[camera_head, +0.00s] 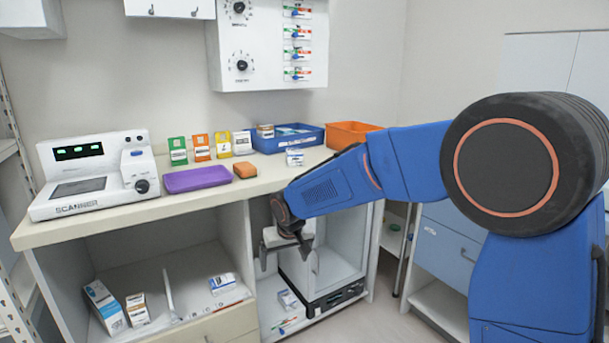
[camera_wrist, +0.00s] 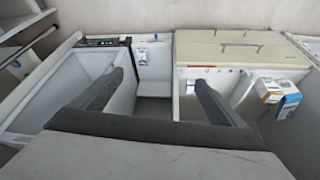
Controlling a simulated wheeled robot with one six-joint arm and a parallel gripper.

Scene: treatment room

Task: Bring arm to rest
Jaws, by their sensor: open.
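My blue arm reaches from the right of the head view across to the front of the counter. My gripper (camera_head: 286,248) hangs just in front of the counter's lower section, before the glass-walled cabinet (camera_head: 340,262). In the wrist view my gripper (camera_wrist: 160,92) shows two dark fingers spread wide apart, with nothing between them. Behind the fingers the lower shelves and a beige drawer front (camera_wrist: 245,48) are visible. Parts of the cabinet are hidden behind my gripper and forearm in the head view.
Boxes (camera_head: 104,306) stand on the lower shelf. Floor shows at the right.

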